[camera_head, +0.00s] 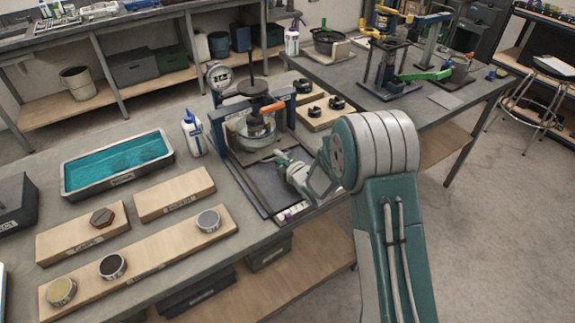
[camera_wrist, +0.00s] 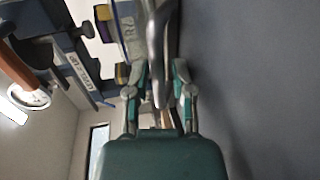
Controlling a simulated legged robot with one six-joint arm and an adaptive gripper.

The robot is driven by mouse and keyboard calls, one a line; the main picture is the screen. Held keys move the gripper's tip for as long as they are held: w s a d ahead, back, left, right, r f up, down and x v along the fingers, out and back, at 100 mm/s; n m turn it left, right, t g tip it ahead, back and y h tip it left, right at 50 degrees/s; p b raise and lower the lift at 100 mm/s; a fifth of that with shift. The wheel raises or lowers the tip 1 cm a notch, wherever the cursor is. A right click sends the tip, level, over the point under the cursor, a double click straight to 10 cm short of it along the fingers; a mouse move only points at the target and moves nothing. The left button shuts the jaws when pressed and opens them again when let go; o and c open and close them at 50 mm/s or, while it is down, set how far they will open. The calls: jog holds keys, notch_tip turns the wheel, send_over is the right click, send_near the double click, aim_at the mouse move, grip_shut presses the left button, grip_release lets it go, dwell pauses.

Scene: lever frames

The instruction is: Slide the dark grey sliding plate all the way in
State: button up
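The dark grey sliding plate (camera_head: 262,178) lies low at the front of the press frame (camera_head: 250,130), sticking out towards the front edge of the bench. My gripper (camera_head: 290,172) is just above the plate's right part in the head view and hides some of it. In the wrist view the two green-and-grey fingers of my gripper (camera_wrist: 158,95) stand apart. A rounded grey metal bar (camera_wrist: 156,45) reaches down between them; I cannot tell whether a finger touches it. How far the plate sits inside the frame is partly hidden by my gripper and arm.
A white bottle (camera_head: 192,133) and a tray of teal liquid (camera_head: 118,162) stand left of the press. Wooden boards with round pieces (camera_head: 140,262) lie at the front left. Small black parts on wooden blocks (camera_head: 318,108) sit behind my gripper.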

jog(key=v, duration=1)
jog(key=shift+s+d, duration=0.2)
jog(key=shift+s, duration=0.15)
jog(key=shift+r, duration=0.15)
jog(key=s+d+r+m+g+h, duration=0.1)
jog(key=s+d+r+m+h, duration=0.25)
jog(key=d+r+m, duration=0.2)
jog(key=s+d+r+m+g+h, duration=0.1)
jog(key=s+d+r+m+h, duration=0.3)
jog(key=r+m, duration=0.3)
jog(key=s+d+r+m+g, duration=0.2)
jog(key=s+m, duration=0.4)
jog(key=s, duration=0.5)
jog(key=s+d+r+m+g+h, duration=0.1)
jog(key=s+d+r+m+g, duration=0.1)
jog(key=s+m, duration=0.4)
jog(key=s+r+g, duration=0.1)
jog(key=s, duration=0.4)
jog(key=shift+s+d+r, duration=0.2)
jog(key=shift+s+r, duration=0.05)
jog(key=shift+r, duration=0.05)
